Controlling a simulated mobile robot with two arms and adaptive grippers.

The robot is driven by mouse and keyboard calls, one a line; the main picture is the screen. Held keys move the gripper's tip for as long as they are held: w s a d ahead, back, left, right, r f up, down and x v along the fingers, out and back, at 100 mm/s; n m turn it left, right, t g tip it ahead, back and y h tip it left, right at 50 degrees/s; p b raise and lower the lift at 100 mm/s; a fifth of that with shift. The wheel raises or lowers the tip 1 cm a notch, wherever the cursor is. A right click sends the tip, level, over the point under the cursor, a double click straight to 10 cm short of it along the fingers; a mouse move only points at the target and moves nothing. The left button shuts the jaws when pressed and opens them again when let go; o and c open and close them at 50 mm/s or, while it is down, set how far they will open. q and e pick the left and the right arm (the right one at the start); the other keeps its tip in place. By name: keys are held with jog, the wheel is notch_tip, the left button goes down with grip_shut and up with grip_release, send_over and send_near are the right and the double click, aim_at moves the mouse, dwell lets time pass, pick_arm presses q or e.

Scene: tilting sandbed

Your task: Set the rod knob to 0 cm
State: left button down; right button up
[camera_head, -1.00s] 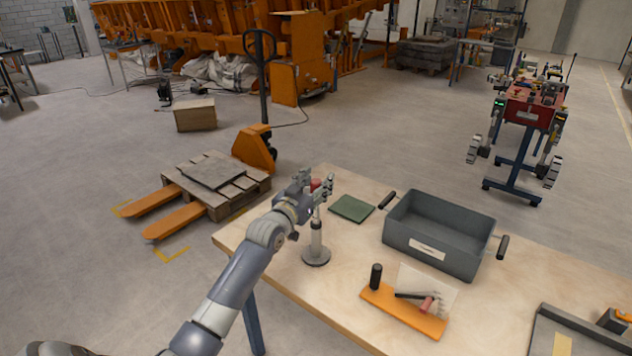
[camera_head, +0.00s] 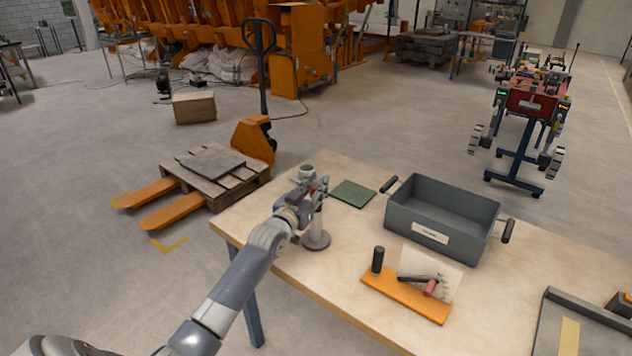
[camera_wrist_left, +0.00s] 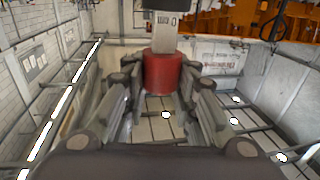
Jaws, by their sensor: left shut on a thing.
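The rod stand (camera_head: 316,240) has a round grey base and stands upright near the table's back left corner. My left gripper (camera_head: 320,186) is at the upper part of the rod and hides much of it in the head view. In the left wrist view the red knob (camera_wrist_left: 163,73) sits between the fingers, with the gripper (camera_wrist_left: 165,100) shut on it. A pale rod with printed marks (camera_wrist_left: 167,22) runs up from the knob in that view. The marks are too small to read surely. My right gripper is not in view.
On the wooden table (camera_head: 290,275) are a green mat (camera_head: 353,194), a grey bin with black handles (camera_head: 425,241) and an orange board with a black grip (camera_head: 405,299). A grey tray (camera_head: 545,335) is at the lower right. A pallet (camera_head: 225,185) stands on the floor beyond the left edge.

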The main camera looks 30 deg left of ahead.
pick_arm(q)
jog(key=shift+s+d+f, duration=0.1)
jog(key=shift+f, duration=0.55)
jog(key=c, duration=1.2)
grip_release()
jog(key=shift+c, duration=0.2)
jog(key=shift+r, duration=0.2)
jog(key=shift+s, duration=0.25)
jog(key=s+d, duration=0.1)
jog(key=s, duration=1)
jog(key=shift+s, duration=0.15)
jog(key=shift+d+f, duration=0.1)
